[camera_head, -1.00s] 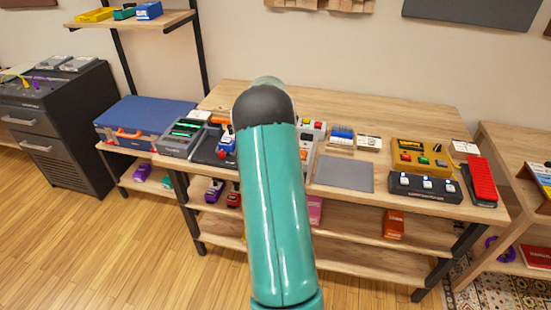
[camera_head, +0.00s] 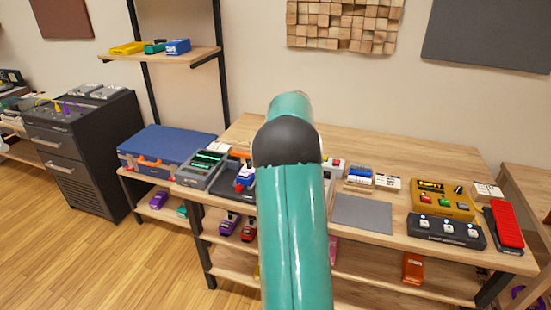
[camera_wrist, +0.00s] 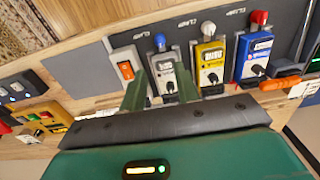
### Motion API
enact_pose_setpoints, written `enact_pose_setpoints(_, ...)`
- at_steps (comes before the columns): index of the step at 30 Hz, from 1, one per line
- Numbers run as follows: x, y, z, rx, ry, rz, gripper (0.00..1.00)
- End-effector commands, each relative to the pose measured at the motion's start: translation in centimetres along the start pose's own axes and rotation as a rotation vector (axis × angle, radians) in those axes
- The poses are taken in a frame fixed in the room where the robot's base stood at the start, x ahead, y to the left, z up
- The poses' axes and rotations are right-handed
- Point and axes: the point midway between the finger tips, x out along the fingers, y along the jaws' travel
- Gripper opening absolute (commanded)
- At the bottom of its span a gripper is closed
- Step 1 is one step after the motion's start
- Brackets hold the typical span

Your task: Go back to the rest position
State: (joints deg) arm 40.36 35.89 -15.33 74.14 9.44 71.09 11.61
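In the wrist view my gripper (camera_wrist: 160,82) has its two green fingers apart, with nothing held between them. The fingertips overlap the row in the picture; I see no clear contact. In the head view my teal arm rises over the bench and hides the gripper.
The wooden workbench (camera_head: 405,160) holds a grey mat (camera_head: 362,213), a yellow box (camera_head: 443,198), a black footswitch (camera_head: 447,231) and a red pedal (camera_head: 506,223). A blue case (camera_head: 170,145) and a dark drawer cabinet (camera_head: 85,150) stand left. The wooden floor at lower left is clear.

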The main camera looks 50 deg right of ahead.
Motion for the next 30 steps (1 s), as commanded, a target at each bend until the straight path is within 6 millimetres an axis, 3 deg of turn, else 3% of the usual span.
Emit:
enact_pose_setpoints(9,-0.1,-0.2,0.2,-0.004,0.001,-0.002,0.31)
enact_pose_setpoints(14,-2.3,-2.3,2.6,-0.059,0.023,-0.024,0.31)
enact_pose_setpoints(21,-8.0,-7.7,11.6,-0.248,0.086,-0.089,0.31)
enact_pose_setpoints(30,-12.6,-11.2,24.9,-0.517,0.173,-0.164,0.31)
